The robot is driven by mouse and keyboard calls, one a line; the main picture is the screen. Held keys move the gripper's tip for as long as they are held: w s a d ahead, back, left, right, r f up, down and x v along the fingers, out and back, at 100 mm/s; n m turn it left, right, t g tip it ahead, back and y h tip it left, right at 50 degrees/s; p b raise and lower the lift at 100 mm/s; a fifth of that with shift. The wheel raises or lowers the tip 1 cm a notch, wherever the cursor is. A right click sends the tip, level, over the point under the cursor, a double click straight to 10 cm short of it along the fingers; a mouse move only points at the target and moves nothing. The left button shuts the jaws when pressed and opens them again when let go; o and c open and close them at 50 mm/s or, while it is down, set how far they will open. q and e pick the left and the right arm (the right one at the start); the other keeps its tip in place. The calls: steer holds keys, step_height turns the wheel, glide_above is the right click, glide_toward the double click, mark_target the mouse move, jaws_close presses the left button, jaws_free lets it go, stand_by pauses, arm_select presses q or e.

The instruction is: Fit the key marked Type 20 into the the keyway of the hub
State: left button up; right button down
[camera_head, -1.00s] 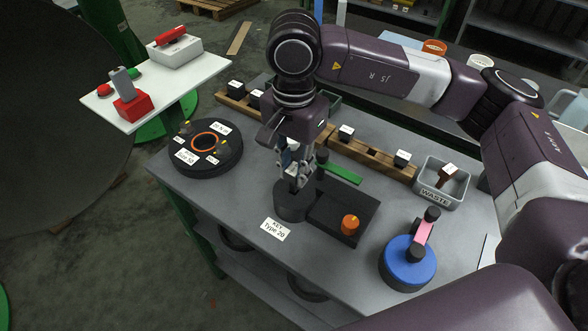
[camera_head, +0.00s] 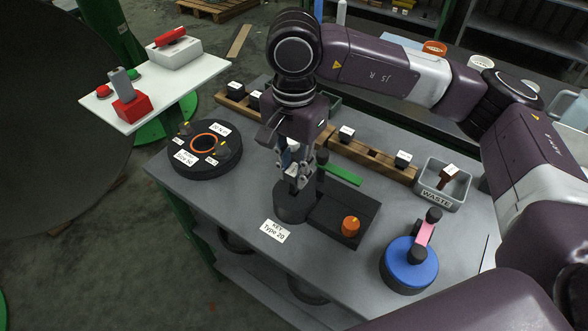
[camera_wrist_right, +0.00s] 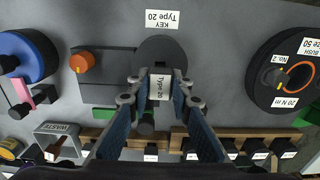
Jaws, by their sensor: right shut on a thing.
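My right gripper (camera_head: 297,183) points down at the dark round hub (camera_head: 290,208) on the grey table. In the right wrist view the gripper (camera_wrist_right: 160,77) is shut on the key marked Type 20 (camera_wrist_right: 160,90), whose white label faces the camera. The key's far end lies over the near part of the hub (camera_wrist_right: 160,46). A flat label reading KEY Type 20 (camera_head: 275,231) lies on the table in front of the hub. My left gripper is not in view.
A black block with an orange knob (camera_head: 350,226) adjoins the hub. A black disc with an orange ring (camera_head: 204,160) lies left. A blue round fixture (camera_head: 409,266) and a waste bin (camera_head: 437,196) stand right. A wooden rack (camera_head: 372,158) holds labelled blocks behind.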

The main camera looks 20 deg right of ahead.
mark_target(294, 191)
arm_select(q)
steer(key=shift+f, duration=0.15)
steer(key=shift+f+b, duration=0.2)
steer(key=shift+b, duration=0.2)
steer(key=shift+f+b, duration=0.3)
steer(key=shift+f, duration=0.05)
stand_by(0.7)
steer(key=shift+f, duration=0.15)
arm_select(e)
steer(key=shift+f, duration=0.15)
steer(key=shift+f+b, duration=0.2)
steer(key=shift+b, duration=0.2)
steer(key=shift+f+b, duration=0.4)
steer(key=shift+f, duration=0.05)
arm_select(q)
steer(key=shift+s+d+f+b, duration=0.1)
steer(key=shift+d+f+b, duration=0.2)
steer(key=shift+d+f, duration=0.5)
arm_select(e)
steer(key=shift+f, duration=0.3)
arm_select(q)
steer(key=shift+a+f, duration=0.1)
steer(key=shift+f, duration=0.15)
arm_select(e)
steer(key=shift+f, duration=0.15)
